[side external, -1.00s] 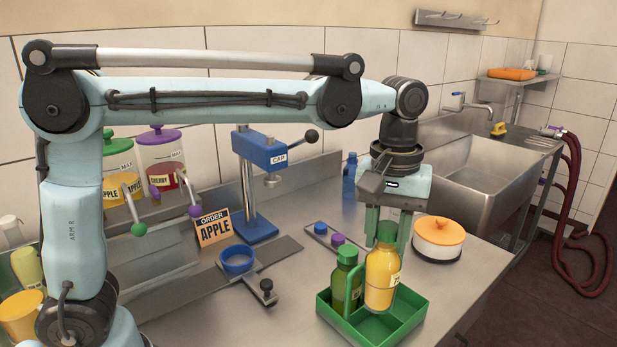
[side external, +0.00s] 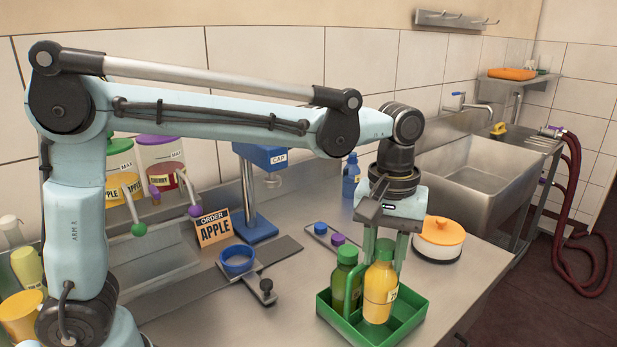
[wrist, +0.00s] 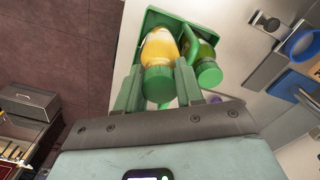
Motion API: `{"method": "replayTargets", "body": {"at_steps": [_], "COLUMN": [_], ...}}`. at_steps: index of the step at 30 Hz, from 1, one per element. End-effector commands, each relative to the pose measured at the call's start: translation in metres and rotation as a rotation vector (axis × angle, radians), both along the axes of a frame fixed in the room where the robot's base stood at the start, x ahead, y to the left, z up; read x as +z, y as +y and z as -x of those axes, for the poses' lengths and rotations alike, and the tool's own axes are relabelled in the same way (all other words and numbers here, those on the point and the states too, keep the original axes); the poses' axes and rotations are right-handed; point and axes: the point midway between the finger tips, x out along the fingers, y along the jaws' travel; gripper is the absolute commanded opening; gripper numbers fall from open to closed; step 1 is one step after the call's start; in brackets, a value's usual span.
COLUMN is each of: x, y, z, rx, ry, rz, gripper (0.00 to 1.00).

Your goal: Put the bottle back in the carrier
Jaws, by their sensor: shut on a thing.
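The yellow bottle (side external: 379,289) with a green cap stands upright inside the green carrier (side external: 410,322), its lower part down between the carrier walls. My gripper (side external: 384,252) is shut on this bottle near its top, with the fingers pointing down. A dark green bottle (side external: 346,283) stands in the carrier just left of it. In the wrist view the yellow bottle (wrist: 160,55) sits between my two fingers, and the carrier (wrist: 160,17) lies beyond it. Whether the bottle's base touches the carrier floor is hidden by the front wall.
An orange-lidded white pot (side external: 438,241) stands right behind the carrier. A rack with blue and purple caps (side external: 327,237) lies behind it. The blue capping press (side external: 258,190), blue ring holder (side external: 238,261) and APPLE order card (side external: 214,228) are to the left. The sink (side external: 475,175) is behind.

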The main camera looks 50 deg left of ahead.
Motion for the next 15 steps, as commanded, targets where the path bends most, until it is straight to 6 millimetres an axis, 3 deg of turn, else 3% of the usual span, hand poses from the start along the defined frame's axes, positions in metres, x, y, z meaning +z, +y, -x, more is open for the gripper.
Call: {"method": "replayTargets", "body": {"at_steps": [15], "x": [-0.017], "y": [0.0], "z": [0.0], "rx": [0.0], "ry": [0.0], "rz": [0.0], "gripper": [0.0]}}
